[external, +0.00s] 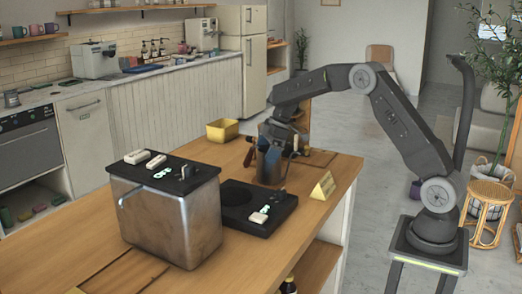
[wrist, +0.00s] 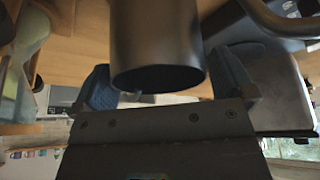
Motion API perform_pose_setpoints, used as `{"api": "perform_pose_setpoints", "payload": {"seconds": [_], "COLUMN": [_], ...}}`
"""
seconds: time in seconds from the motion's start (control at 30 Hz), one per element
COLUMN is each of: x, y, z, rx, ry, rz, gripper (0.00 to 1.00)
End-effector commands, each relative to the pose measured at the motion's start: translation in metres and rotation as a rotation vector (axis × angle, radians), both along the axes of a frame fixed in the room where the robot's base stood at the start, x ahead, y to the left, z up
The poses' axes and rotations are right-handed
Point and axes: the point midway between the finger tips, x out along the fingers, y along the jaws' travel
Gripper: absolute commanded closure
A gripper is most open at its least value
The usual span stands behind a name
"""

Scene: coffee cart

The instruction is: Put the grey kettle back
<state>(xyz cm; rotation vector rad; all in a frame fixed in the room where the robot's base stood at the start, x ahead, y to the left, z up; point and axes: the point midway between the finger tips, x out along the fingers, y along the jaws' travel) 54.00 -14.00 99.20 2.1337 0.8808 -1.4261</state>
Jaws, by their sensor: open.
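A grey cylindrical vessel (external: 270,165), which looks like the grey kettle, stands upright on the wooden counter below my gripper. My gripper (external: 274,138) is low at the vessel's top and partly hides it; handle and spout are not clear there. In the wrist view a dark grey cylinder (wrist: 155,45) with a round end lies between the two open blue-black fingers of my gripper (wrist: 165,85). I cannot tell whether they touch it. A flat black base (external: 250,207) with a round plate and a small lit control sits on the counter in front of the vessel.
A steel box machine (external: 170,220) with a black top stands left of the base. A yellow bin (external: 222,130) is behind the vessel. A yellow sign (external: 322,186) stands near the counter's right edge. The counter's front is mostly bare.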

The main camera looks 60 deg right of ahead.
Motion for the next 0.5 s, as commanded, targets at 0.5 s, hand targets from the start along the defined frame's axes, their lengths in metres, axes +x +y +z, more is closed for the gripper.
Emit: {"api": "perform_pose_setpoints", "payload": {"seconds": [0.5], "x": [-0.026], "y": [-0.026], "z": [0.09], "rx": [-0.001], "ry": [-0.004], "rz": [0.0], "gripper": [0.0]}}
